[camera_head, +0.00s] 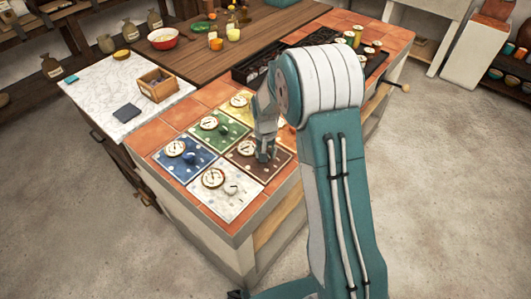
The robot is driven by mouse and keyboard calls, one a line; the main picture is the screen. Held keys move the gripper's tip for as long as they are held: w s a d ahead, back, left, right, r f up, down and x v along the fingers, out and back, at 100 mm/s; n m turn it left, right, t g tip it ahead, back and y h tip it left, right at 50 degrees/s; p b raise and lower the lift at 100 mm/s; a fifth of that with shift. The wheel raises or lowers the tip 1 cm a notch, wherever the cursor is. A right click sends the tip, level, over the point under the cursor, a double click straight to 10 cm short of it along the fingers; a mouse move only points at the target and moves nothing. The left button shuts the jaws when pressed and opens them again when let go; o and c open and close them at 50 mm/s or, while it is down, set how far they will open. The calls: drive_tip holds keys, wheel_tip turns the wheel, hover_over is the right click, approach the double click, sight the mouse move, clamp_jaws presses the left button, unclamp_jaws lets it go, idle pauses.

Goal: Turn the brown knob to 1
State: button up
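A brown panel (282,160) lies on the tiled counter top, in the right part of a group of coloured panels. Its round white dial (246,149) shows just left of my gripper, but its pointer and numbers are too small to read. My gripper (265,157) points down over the brown panel, at the spot where the knob would sit. The brown knob is hidden behind my gripper. I cannot tell whether the fingers touch it or how far they are open.
Close by are a blue panel (199,172), green panel (206,138), yellow panel (247,117) and white panel (224,205), each with a dial. My arm covers the counter to the right. A wooden box (157,88) stands on the marble top (93,89).

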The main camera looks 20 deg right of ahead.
drive_tip(key=shift+f+n, duration=0.1)
drive_tip(key=shift+n, duration=0.5)
drive_tip(key=o, duration=1.1)
drive_tip(key=shift+o, duration=0.2)
drive_tip(key=shift+a, duration=0.1)
wheel_tip(320, 180, up, 12)
